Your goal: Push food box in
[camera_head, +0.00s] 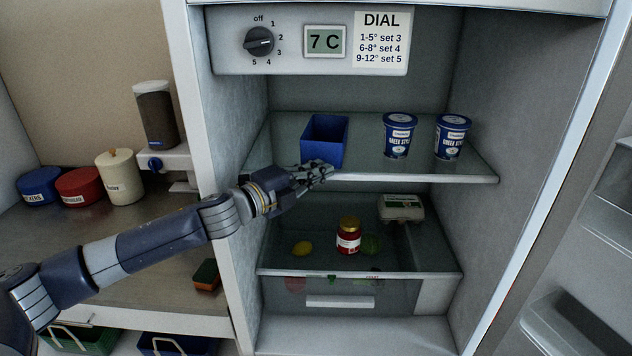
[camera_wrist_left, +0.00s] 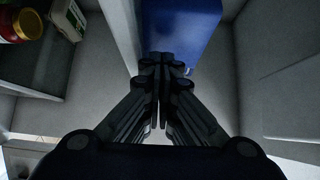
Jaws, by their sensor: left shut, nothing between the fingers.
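A blue open-topped food box (camera_head: 325,135) stands on the upper glass shelf of the fridge, left of two yoghurt tubs, near the shelf's front edge. My left gripper (camera_head: 322,170) is shut and empty, with its fingertips at the lower front of the box. In the left wrist view the box (camera_wrist_left: 185,35) fills the top middle, just beyond the closed fingertips (camera_wrist_left: 163,62). I cannot tell for sure whether the fingers touch it. My right gripper is not in view.
Two blue and white tubs (camera_head: 398,136) (camera_head: 451,138) stand on the upper shelf (camera_head: 460,176). The open door (camera_head: 580,270) is at the right.

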